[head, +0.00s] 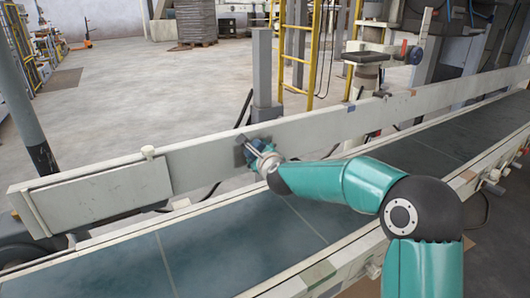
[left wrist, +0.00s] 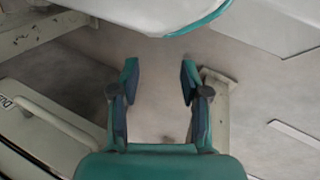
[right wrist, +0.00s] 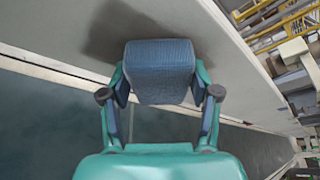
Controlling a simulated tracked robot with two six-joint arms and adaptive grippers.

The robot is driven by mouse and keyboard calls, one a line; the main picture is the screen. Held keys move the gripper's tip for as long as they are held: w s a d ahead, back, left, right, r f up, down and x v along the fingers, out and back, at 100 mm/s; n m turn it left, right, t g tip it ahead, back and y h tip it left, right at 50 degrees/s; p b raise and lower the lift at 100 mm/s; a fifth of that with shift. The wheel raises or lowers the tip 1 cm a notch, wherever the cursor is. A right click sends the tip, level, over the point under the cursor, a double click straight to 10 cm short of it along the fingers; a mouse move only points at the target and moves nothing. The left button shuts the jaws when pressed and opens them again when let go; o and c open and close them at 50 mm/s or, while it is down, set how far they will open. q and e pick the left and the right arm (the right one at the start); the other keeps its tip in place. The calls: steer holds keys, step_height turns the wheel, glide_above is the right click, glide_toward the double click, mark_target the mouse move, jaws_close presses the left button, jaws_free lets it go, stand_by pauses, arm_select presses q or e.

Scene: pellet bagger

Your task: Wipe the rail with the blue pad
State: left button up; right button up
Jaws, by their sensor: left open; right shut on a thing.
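The rail (head: 209,160) is a long pale grey board running along the far side of the conveyor. My right gripper (head: 258,154) is at the rail's near face in the head view. In the right wrist view my right gripper (right wrist: 160,92) is shut on the blue pad (right wrist: 160,68), which lies up against the rail face (right wrist: 60,25); firm contact cannot be told. A dark smudge (right wrist: 104,30) shows on the rail beside the pad, partly covered by it. My left gripper (left wrist: 158,85) is open and empty in the left wrist view, outside the head view.
The dark conveyor belt (head: 245,240) runs below the rail and is clear. A grey post (head: 264,75) and a yellow ladder (head: 314,50) stand behind the rail.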

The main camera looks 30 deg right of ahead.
mark_target(250, 157)
steer(key=shift+w+a, duration=0.1)
steer(key=shift+a, duration=2.35)
steer(key=shift+w+a+p, duration=0.2)
steer(key=shift+a+p, duration=0.2)
steer(key=shift+a, duration=1.25)
steer(key=shift+s+d+b, duration=0.2)
steer(key=shift+d+b, duration=0.8)
steer(key=shift+d, duration=1.55)
steer(key=shift+d+r, duration=0.2)
steer(key=shift+d, duration=1)
steer(key=shift+s+d, duration=0.2)
steer(key=shift+d, duration=3.05)
steer(key=shift+a, duration=1.85)
steer(key=shift+w+a+p, duration=0.15)
steer(key=shift+a+p, duration=0.15)
steer(key=shift+a, duration=0.55)
steer(key=shift+w+a+p, duration=0.1)
steer(key=shift+a+p, duration=0.15)
steer(key=shift+a, duration=0.55)
steer(key=shift+a+f, duration=0.1)
steer(key=shift+a, duration=1.75)
steer(key=shift+w+a+p, duration=0.15)
steer(key=shift+a+p, duration=0.05)
steer(key=shift+a, duration=0.65)
steer(key=shift+w+a+p, duration=0.1)
steer(key=shift+a+p, duration=0.05)
steer(key=shift+a, duration=0.7)
